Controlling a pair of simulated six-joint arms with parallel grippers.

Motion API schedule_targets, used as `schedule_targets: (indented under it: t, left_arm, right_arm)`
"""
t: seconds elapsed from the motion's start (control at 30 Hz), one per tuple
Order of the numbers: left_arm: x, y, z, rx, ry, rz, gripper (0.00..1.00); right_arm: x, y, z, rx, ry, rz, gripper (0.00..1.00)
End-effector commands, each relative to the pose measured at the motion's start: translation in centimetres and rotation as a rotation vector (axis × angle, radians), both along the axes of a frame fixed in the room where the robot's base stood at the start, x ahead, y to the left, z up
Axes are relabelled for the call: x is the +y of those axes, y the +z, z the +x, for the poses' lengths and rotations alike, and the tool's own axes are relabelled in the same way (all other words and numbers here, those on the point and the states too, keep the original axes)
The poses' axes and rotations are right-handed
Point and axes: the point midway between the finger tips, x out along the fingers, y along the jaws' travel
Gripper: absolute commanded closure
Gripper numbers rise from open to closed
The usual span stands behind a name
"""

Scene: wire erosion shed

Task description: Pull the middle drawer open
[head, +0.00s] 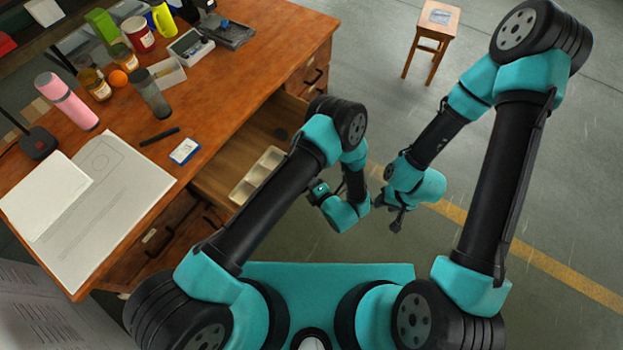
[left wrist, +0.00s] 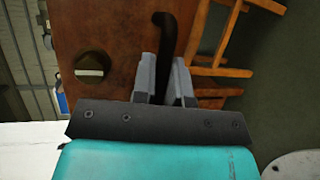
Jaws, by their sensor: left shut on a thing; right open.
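The wooden desk (head: 240,75) has its middle drawer (head: 215,180) standing well out from the desk, with a pale divided tray (head: 257,175) inside. Part of the drawer and its front is hidden behind my left arm in the head view. In the left wrist view, my left gripper (left wrist: 165,62) is shut on the dark drawer handle (left wrist: 164,30), against the brown wooden front (left wrist: 120,35). In the head view its fingertips are hidden behind my arm. My right gripper (head: 390,208) is open and empty, out over the floor to the right of the drawer.
A pink bottle (head: 66,100), a grey bottle (head: 149,93), jars, mugs and papers (head: 100,205) stand or lie on the desk top. Other drawers with dark handles (head: 312,77) flank the open one. A small stool (head: 433,35) stands at the back. The floor right is clear.

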Motion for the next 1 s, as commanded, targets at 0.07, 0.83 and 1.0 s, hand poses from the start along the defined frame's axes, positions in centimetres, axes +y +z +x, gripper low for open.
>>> schedule_targets:
  t: [0.07, 0.83, 1.0]
  left_arm:
    - [0.0, 0.0, 0.0, -0.001, 0.000, 0.000, 1.00]
    - [-0.2, 0.1, -0.2, 0.000, -0.001, 0.000, 0.62]
    - [-1.0, 0.3, -1.1, 0.000, -0.004, 0.000, 0.62]
  right_arm:
    - [0.0, 0.0, 0.0, 0.000, 0.000, 0.000, 0.57]
    - [0.0, 0.0, 0.0, 0.000, 0.000, 0.000, 0.57]
    - [0.0, 0.0, 0.0, 0.000, 0.000, 0.000, 0.57]
